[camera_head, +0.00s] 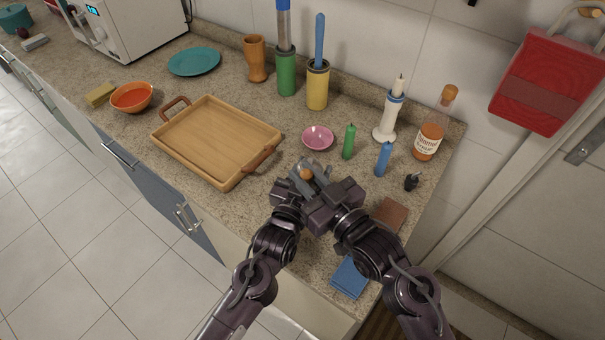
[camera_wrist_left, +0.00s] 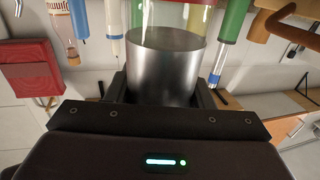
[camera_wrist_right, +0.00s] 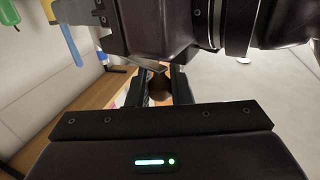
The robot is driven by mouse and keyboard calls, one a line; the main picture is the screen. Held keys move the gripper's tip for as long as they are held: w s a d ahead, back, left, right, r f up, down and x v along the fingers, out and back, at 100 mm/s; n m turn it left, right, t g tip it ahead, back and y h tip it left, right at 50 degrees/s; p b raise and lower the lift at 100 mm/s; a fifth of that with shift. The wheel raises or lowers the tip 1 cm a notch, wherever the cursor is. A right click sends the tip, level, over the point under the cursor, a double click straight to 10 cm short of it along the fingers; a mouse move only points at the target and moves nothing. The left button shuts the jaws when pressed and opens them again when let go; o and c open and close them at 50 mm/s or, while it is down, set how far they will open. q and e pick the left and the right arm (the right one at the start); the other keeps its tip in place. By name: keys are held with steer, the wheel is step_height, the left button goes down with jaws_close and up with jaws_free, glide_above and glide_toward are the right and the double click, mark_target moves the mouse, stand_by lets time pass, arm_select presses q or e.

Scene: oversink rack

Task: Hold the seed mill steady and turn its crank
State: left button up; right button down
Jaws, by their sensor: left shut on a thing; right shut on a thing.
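The seed mill (camera_head: 318,166) stands near the counter's front edge, partly hidden by my grippers in the head view. The left wrist view shows its metal cylinder (camera_wrist_left: 165,70) with a clear part beyond it. My left gripper (camera_head: 296,184) is shut around this cylinder, a finger on each side. The brown crank knob (camera_head: 306,174) shows in the head view, between my grippers. My right gripper (camera_head: 318,184) is shut on the knob, which shows dark between its fingers in the right wrist view (camera_wrist_right: 160,88). The crank arm itself is mostly hidden.
A wooden tray (camera_head: 160,139) lies to the left. A dark small object (camera_head: 411,182), brown block (camera_head: 391,214) and blue cloth (camera_head: 349,277) are at the right.

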steer(key=shift+d+n+g+y, duration=0.25)
steer(key=shift+n+g+y, duration=0.05)
steer(key=shift+g+y, duration=0.1)
steer(key=shift+a, duration=0.1)
steer(key=c, duration=1.3)
jaws_free()
steer(key=shift+c, duration=0.2)
steer(key=v, duration=1.2)
arm_select(q)
steer(key=o, duration=1.3)
